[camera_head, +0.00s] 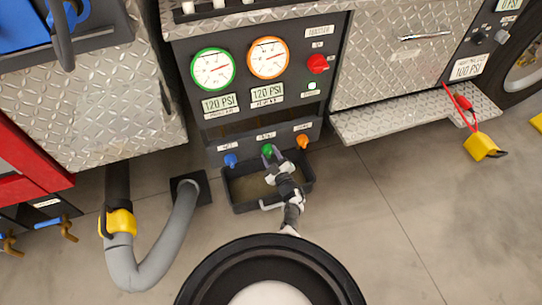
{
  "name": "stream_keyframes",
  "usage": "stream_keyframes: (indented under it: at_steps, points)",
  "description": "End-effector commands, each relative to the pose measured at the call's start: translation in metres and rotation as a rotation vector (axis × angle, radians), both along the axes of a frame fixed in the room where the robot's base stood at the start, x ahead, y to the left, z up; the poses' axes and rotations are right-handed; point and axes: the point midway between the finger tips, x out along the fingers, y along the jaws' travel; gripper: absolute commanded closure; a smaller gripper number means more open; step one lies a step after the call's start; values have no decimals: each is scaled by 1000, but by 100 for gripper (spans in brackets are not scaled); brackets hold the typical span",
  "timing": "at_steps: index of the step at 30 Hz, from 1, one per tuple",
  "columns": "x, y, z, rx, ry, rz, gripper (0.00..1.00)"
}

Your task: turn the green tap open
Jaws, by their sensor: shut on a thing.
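The green tap (267,149) is the middle one of three on the lower edge of the dark pump panel (217,141). My gripper (270,156) is at the green tap, shut on it as far as I can see. My gripper hides the lower part of the tap, so its handle angle is hard to tell. The blue tap (231,160) is to the left and the orange tap (302,141) to the right, both clear of my fingers.
A dark tray (240,206) sits below the taps, under my arm. A thick grey hose (150,275) curves on the left. Two gauges (212,69) and a red knob (317,64) are above. A metal step (400,118) juts out at right.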

Motion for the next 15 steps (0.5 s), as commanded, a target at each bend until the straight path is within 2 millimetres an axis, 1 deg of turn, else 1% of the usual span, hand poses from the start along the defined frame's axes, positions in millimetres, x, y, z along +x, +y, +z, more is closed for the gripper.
stream_keyframes:
  at_steps: [15]
  points:
    - [1, 1, 0, 449, 143, 0, 83]
